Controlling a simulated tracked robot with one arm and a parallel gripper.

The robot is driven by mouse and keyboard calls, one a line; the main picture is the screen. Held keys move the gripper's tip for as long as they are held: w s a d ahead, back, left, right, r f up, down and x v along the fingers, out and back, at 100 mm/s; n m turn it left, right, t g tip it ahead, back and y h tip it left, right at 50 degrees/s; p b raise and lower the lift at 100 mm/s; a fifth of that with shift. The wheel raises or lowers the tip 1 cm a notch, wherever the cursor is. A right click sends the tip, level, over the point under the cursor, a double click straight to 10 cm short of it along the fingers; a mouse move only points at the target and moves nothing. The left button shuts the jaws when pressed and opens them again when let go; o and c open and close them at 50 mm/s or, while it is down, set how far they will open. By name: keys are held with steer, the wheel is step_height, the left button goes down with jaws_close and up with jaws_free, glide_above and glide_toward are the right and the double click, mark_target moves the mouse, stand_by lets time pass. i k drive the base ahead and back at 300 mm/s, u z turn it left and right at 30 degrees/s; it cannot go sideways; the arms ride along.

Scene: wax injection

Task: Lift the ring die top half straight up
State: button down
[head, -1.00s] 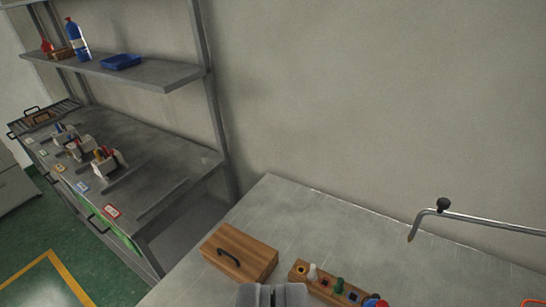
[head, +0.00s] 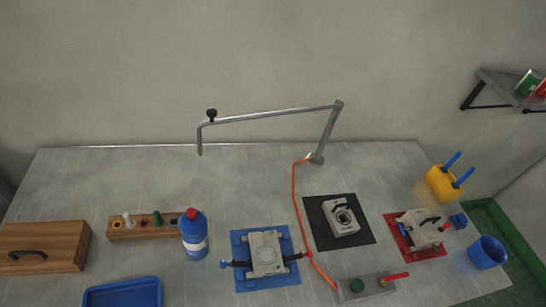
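Three grey dies lie on the workbench. One die (head: 265,252) sits on a blue base (head: 241,284) at front centre, with dark-handled clamps at its left and right sides. A second die (head: 341,217) with a dark round feature and a dark handle sits on a black mat (head: 322,241). A third die (head: 421,229) with a dark handle on top sits on a red mat (head: 436,252) at the right. I cannot tell which one is the ring die. My gripper is not in view.
A bent metal arm (head: 270,115) with a black knob stands over the bench, an orange cable by its base. A blue bottle (head: 195,243), wooden box (head: 45,246), wooden rack (head: 153,233), blue tray (head: 124,293), button box (head: 362,287), yellow holder (head: 442,183) and blue cup (head: 487,252) surround the dies.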

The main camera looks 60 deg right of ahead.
mark_target(332, 209)
steer(key=z, duration=1.3)
steer(key=k, duration=0.75)
steer(key=z, duration=0.35)
